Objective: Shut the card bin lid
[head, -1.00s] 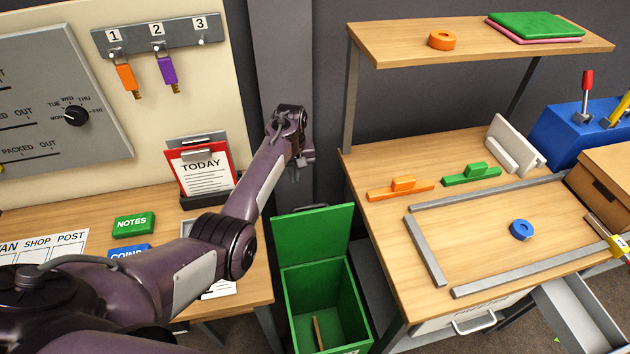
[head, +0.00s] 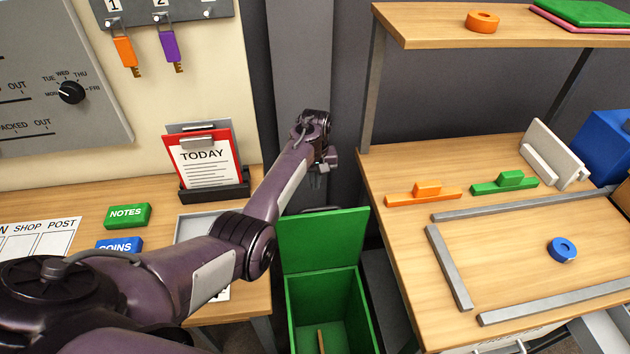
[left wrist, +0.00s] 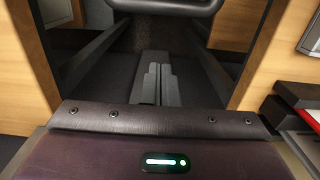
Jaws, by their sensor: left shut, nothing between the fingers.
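The green card bin (head: 326,315) stands on the floor in the gap between the two benches. Its lid (head: 322,240) is open, standing up at the back of the bin. A small piece of brown card (head: 321,341) shows inside. My left arm reaches over the left bench, and my left gripper (head: 319,179) is above the lid's top edge, near the grey wall post. It looks apart from the lid. In the left wrist view its fingers (left wrist: 156,84) are shut together with nothing between them. My right gripper is not in view.
The left bench holds a TODAY clipboard (head: 204,160), a green NOTES box (head: 127,215) and a partly hidden blue box (head: 119,245). The right bench (head: 400,230) has grey rails (head: 447,266) and a blue ring (head: 562,249). A shelf (head: 440,25) overhangs it.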

